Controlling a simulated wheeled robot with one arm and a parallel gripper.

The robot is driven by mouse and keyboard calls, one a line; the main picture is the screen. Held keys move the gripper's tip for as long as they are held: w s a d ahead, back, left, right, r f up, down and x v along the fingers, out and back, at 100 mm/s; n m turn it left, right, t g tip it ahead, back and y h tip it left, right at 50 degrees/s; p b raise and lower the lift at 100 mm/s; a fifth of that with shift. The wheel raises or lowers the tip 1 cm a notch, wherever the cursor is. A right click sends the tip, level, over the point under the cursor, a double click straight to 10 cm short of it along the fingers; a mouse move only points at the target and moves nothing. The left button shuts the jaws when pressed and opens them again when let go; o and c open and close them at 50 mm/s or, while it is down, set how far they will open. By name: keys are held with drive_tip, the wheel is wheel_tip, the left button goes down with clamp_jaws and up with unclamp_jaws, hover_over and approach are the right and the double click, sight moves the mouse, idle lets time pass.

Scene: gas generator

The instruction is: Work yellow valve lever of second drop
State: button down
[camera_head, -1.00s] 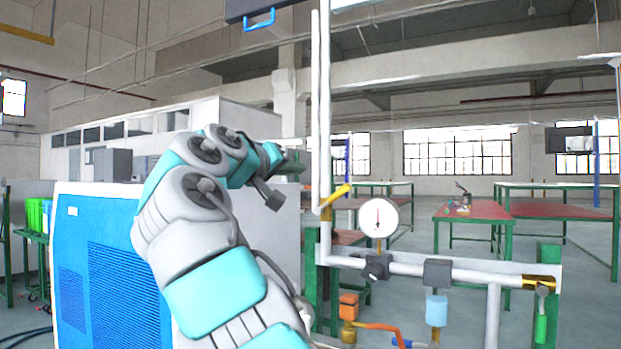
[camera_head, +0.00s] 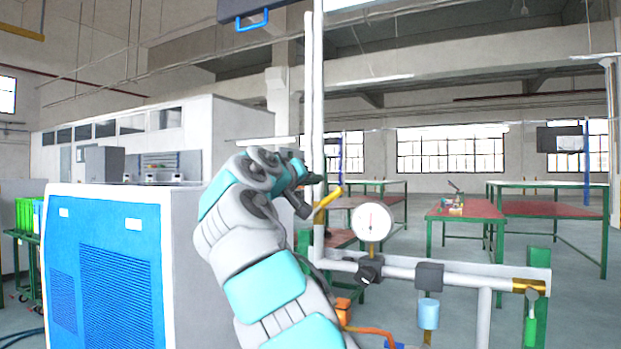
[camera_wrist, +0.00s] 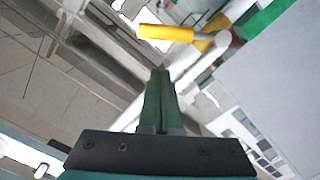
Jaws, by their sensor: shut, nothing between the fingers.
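A yellow valve lever (camera_head: 329,197) sits on the white vertical pipe (camera_head: 317,120), tilted up to the right. It also shows in the wrist view (camera_wrist: 166,33), above and beyond my fingertips, with its brass valve body (camera_wrist: 215,28) to the right. My gripper (camera_wrist: 160,72) is shut and empty, its green fingers together. Its tips look apart from the lever, and the lever's free end lies nearly straight ahead of them. In the head view my gripper (camera_head: 301,206) is partly seen just left of the pipe and lever.
A round gauge (camera_head: 371,221) and a dark knob (camera_head: 368,270) are on the horizontal pipe (camera_head: 460,281) at right. An orange hose (camera_head: 370,331) runs below. A blue cabinet (camera_head: 105,275) stands at left. Red-topped tables (camera_head: 465,211) are behind.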

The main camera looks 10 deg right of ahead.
sight(326, 202)
drive_tip(key=shift+s+d+f+b, duration=0.1)
drive_tip(key=shift+d+f+b, duration=0.35)
drive_tip(key=shift+f, duration=0.15)
drive_tip(key=shift+s+d+f+b, duration=0.1)
drive_tip(key=shift+d+f+b, duration=0.25)
drive_tip(key=shift+f, duration=0.2)
drive_tip(key=shift+s+d+f+m+b, duration=0.1)
drive_tip(key=shift+f+m+b, duration=0.15)
drive_tip(key=shift+b, duration=0.25)
